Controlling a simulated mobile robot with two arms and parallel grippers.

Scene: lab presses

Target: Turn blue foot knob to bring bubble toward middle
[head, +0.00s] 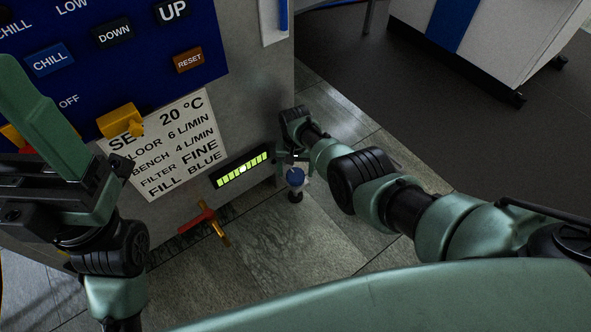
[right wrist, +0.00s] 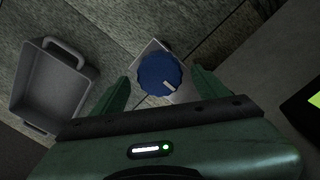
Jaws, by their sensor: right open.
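The blue foot knob (head: 295,176) sits low at the front right corner of the grey machine. In the right wrist view the round knob (right wrist: 158,76) has a ribbed rim and a pale pointer mark aimed to the lower right. My right gripper (head: 292,157) is open, with one green finger on each side of the knob and gaps showing between. The green level vial (head: 230,178) is on the machine's lower front. A pale bubble (head: 243,169) shows around its middle; its exact offset is too small to tell. My left gripper (head: 35,100) is at the far left, its fingertips not clear.
A red and yellow valve handle (head: 205,220) sticks out below the vial. A white settings card (head: 165,145) and a blue button panel (head: 120,60) are above. A grey bin (right wrist: 45,90) lies left of the knob in the wrist view.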

